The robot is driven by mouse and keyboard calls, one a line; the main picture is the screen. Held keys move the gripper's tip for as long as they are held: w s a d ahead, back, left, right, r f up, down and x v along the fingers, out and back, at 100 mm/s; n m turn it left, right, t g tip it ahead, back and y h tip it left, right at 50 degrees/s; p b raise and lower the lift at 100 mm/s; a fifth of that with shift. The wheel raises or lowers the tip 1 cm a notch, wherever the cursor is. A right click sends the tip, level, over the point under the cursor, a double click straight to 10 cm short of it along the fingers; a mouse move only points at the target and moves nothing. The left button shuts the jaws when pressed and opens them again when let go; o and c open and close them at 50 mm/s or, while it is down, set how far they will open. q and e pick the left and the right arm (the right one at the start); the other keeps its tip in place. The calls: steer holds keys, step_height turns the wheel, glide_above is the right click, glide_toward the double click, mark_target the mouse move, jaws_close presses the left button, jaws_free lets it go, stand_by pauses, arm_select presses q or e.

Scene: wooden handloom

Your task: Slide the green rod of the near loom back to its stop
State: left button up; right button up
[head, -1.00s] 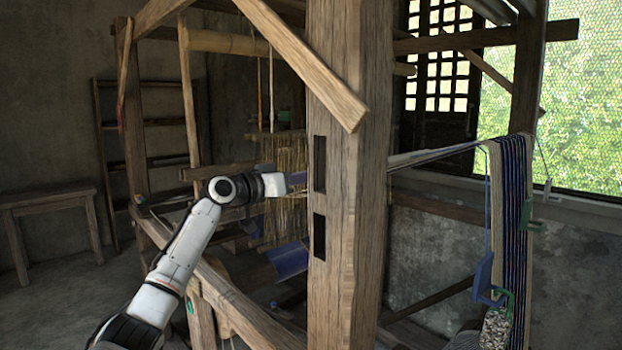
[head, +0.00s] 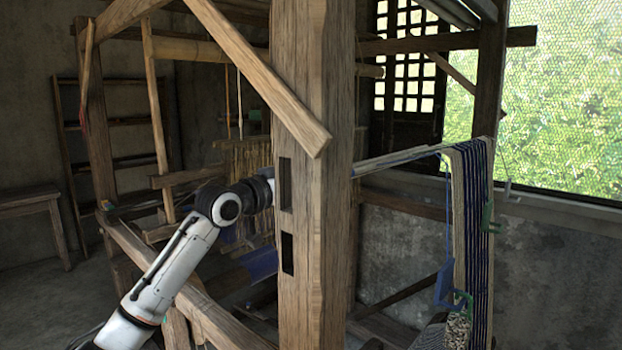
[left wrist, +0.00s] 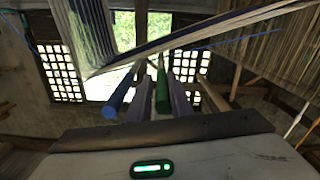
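In the left wrist view a green rod (left wrist: 162,90) points toward the camera between the two dark fingers of my left gripper (left wrist: 161,88). A finger lies on each side of the rod, with little gap showing. I cannot tell whether they press on it. A blue rod (left wrist: 117,98) lies just left of the fingers, apart from the green one. In the head view my left arm reaches to the loom's thick front post (head: 315,200), which hides the gripper and both rods. My right gripper is in neither view.
Light and dark warp threads (head: 470,240) hang over the loom's right end. A slanted brace (head: 258,75) crosses before the post. A low side beam (head: 190,290) runs under my arm. In the left wrist view, stretched threads (left wrist: 215,35) pass above the rods.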

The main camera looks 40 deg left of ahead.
arm_select(q)
steer(key=shift+o, duration=1.3)
steer(key=shift+d, duration=0.2)
steer(key=shift+a, duration=0.1)
steer(key=shift+s, duration=0.2)
steer(key=s+b, duration=0.3)
steer(key=s, duration=0.7)
